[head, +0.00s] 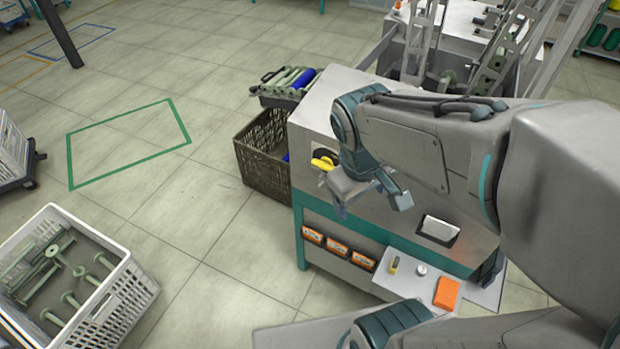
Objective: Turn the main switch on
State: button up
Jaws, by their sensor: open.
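The main switch looks to be the yellow and black knob (325,159) on the front of the grey machine (315,105), near its left edge. My gripper (371,205) is in front of the machine, just to the right of the knob and lower in the picture. Its two fingers are apart with nothing seen between them. The gripper hides part of the panel beside the knob. I cannot make out which way the knob is turned, nor whether the gripper touches it.
Below, a shelf (484,294) holds an orange block (447,293) and small items. Orange-labelled bins (336,247) sit under the panel. A brown crate (250,165) stands left of the machine, a white crate of bobbins (125,300) lower left. Floor between is clear.

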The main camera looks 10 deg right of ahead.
jog(key=w+d+f+n+g+h, duration=0.2)
jog(key=w+f+n+h, duration=0.25)
jog(key=f+n, duration=0.35)
jog(key=n+t+h, duration=0.6)
jog(key=n+t, duration=0.8)
jog(key=n, duration=1.9)
send_near(322, 168)
jog(key=shift+y, duration=0.25)
jog(key=b+x, duration=0.3)
jog(key=x, duration=0.4)
jog(key=shift+w+d, duration=0.2)
jog(key=shift+d, duration=0.15)
jog(key=shift+w+d, duration=0.1)
jog(key=shift+w, duration=0.1)
jog(key=shift+s, duration=0.1)
